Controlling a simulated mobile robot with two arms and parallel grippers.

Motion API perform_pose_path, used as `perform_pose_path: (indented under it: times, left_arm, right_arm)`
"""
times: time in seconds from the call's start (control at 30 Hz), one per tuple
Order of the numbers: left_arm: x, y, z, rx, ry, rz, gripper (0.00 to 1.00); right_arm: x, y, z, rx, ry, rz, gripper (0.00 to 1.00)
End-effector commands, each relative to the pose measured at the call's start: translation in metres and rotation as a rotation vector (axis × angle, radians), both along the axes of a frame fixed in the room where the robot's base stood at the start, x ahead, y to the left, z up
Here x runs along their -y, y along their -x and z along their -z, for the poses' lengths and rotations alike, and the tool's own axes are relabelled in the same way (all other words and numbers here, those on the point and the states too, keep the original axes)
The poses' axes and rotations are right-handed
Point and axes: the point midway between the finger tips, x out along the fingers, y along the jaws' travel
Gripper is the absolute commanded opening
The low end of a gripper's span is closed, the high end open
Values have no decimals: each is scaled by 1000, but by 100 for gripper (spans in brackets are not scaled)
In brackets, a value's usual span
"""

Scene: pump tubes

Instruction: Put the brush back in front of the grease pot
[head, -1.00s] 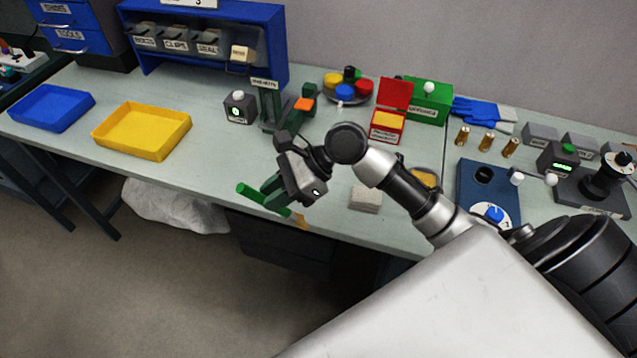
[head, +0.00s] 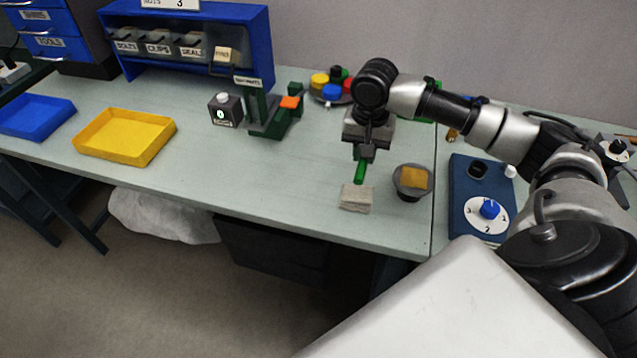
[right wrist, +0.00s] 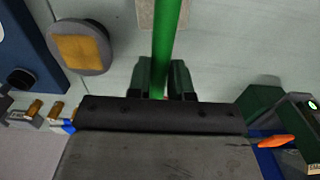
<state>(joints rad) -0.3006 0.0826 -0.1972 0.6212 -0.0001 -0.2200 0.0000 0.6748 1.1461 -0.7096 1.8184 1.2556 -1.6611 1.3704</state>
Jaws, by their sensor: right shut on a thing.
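The brush shows as a green handle (head: 361,171) in the head view, pointing down from my right gripper (head: 367,153). In the right wrist view the green handle (right wrist: 166,40) runs up between the two fingers (right wrist: 166,80), which are shut on it. The bristles cannot be made out. The grease pot (head: 424,187) is a round grey dish with yellow grease, on the table to the right of the brush. It also shows in the right wrist view (right wrist: 102,58), left of the handle, apart from it. My left gripper is out of view.
A grey pad (head: 356,198) lies just below the handle near the table's front edge. A blue dial panel (head: 464,204) stands right of the pot. A green stand (head: 262,112) and a yellow tray (head: 125,137) are left. The table's left-centre is clear.

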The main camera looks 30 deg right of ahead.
Motion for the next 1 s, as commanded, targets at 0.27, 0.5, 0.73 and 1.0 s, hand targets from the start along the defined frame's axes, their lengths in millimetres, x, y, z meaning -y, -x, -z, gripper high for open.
perform_pose_path:
  times: [0.27,0.5,0.73,1.0]
  left_arm:
    - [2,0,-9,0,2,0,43]
    - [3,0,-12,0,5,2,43]
    - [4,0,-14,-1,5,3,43]
    - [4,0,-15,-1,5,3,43]
  right_arm:
    - [-57,-35,36,-1,-6,-3,0]
    - [-84,-52,58,-1,-3,0,0]
    - [-87,-54,82,-3,0,1,0]
    - [-86,-54,101,0,-1,0,0]
